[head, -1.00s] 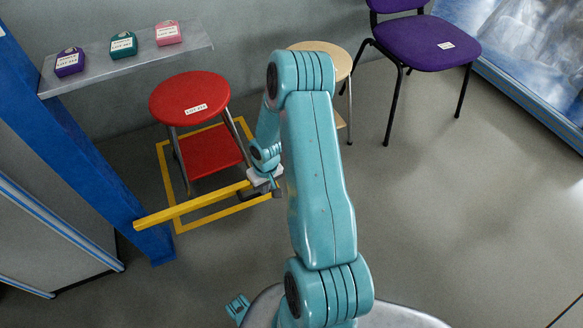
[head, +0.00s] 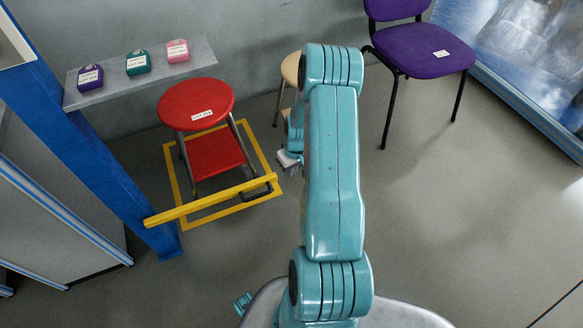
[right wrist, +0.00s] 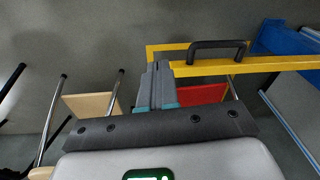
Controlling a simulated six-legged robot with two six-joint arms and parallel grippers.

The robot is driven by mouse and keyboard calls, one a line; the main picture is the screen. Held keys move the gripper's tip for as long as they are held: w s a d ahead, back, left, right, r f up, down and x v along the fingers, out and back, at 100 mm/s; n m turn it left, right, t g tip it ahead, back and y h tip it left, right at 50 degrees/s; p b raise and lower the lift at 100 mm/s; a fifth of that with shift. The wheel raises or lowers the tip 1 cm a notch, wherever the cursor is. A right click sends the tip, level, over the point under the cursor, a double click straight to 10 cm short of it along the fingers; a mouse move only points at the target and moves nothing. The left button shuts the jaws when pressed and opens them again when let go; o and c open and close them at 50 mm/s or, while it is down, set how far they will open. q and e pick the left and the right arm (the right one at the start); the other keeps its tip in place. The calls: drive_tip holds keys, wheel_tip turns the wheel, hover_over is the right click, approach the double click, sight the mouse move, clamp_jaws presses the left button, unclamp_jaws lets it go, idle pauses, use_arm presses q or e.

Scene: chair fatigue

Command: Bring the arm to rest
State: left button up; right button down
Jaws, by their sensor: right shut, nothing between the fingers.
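My right arm rises through the middle of the head view, folded at a high elbow. Its gripper (head: 287,160) is partly hidden behind the arm link, just right of the yellow bar's free end. In the right wrist view its fingers (right wrist: 156,85) are together and hold nothing. The yellow bar (head: 210,203) reaches out from the blue post (head: 90,165) in front of the red stool (head: 197,104). The bar also shows in the right wrist view (right wrist: 275,64), with a black handle (right wrist: 217,45). The fingers look clear of the handle. My left gripper does not show.
The red stool stands inside a yellow floor outline (head: 263,160). A grey shelf (head: 205,57) holds purple, green and pink padlock-like items. A wooden stool (head: 291,68) is partly behind my arm. A purple chair (head: 420,50) stands at back right. Floor on the right is clear.

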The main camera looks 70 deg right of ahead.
idle(0.5)
drive_tip(key=w+a+f+n+y, duration=0.1)
drive_tip(key=w+a, duration=0.3)
drive_tip(key=a, duration=0.3)
drive_tip(key=w+a+f+n+y, duration=0.1)
drive_tip(key=w+a+f, duration=0.15)
drive_tip(key=a, duration=0.35)
drive_tip(key=w+a+f, duration=0.1)
drive_tip(key=w+a, duration=0.3)
drive_tip(key=a, duration=0.3)
drive_tip(key=s+a+n+g+y, duration=0.1)
drive_tip(key=s+a+n, duration=0.1)
drive_tip(key=a, duration=1)
drive_tip(key=s+a+n+y, duration=0.1)
drive_tip(key=s+a+n, duration=0.1)
drive_tip(key=a, duration=1.1)
wheel_tip(320, 180, up, 27)
drive_tip(key=p, duration=2.6)
drive_tip(key=shift+s+a, duration=0.15)
drive_tip(key=shift+s, duration=0.15)
